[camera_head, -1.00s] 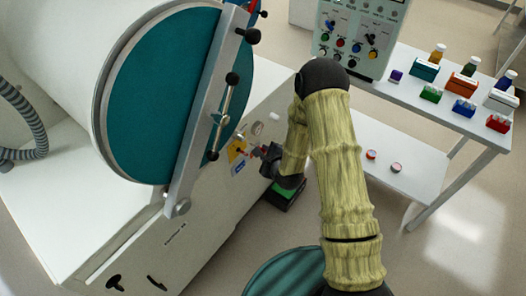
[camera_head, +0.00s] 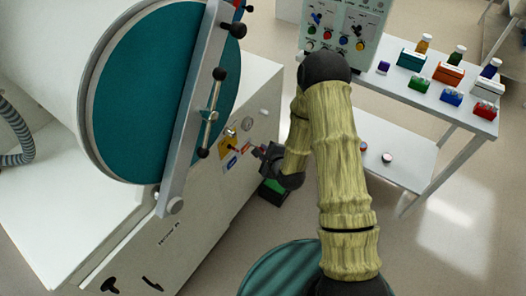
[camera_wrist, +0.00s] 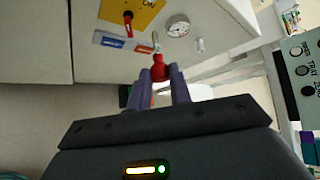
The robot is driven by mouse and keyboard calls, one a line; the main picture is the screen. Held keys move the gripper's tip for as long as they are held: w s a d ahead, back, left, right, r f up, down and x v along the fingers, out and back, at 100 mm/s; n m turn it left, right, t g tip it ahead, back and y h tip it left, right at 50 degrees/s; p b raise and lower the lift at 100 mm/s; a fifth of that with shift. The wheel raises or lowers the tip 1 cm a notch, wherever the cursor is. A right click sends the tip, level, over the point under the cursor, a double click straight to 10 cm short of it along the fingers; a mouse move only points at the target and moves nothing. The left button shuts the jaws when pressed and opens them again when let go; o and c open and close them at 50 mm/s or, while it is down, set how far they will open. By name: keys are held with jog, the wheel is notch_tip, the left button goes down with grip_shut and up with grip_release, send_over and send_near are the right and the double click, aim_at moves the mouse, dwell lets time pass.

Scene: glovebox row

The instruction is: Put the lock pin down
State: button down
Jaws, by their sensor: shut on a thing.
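The lock pin (camera_wrist: 159,61) has a red knob and a thin metal shaft. In the wrist view my gripper (camera_wrist: 160,72) is shut on the red knob, and the shaft points up and away toward the white cabinet front. I cannot tell whether the shaft tip touches anything. In the head view my gripper (camera_head: 262,154) is beside the cabinet's side panel, close to the yellow plate (camera_head: 229,149); the pin there is small and hard to make out.
A large teal round door (camera_head: 150,90) with a grey bar is left of my arm. A green-topped box (camera_head: 272,190) is below my gripper. A shelf table (camera_head: 480,122) with bottles and boxes stands right.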

dwell(0.3)
jog(key=s+d+f+m+h+p, duration=0.1)
jog(key=s+d+m+h+p, duration=0.3)
jog(key=d, duration=0.6)
jog(key=shift+s+d+f+t+p, duration=0.3)
jog(key=shift+s+f+t+p, duration=0.1)
jog(key=shift+s, duration=0.7)
jog(key=shift+w+d, duration=0.1)
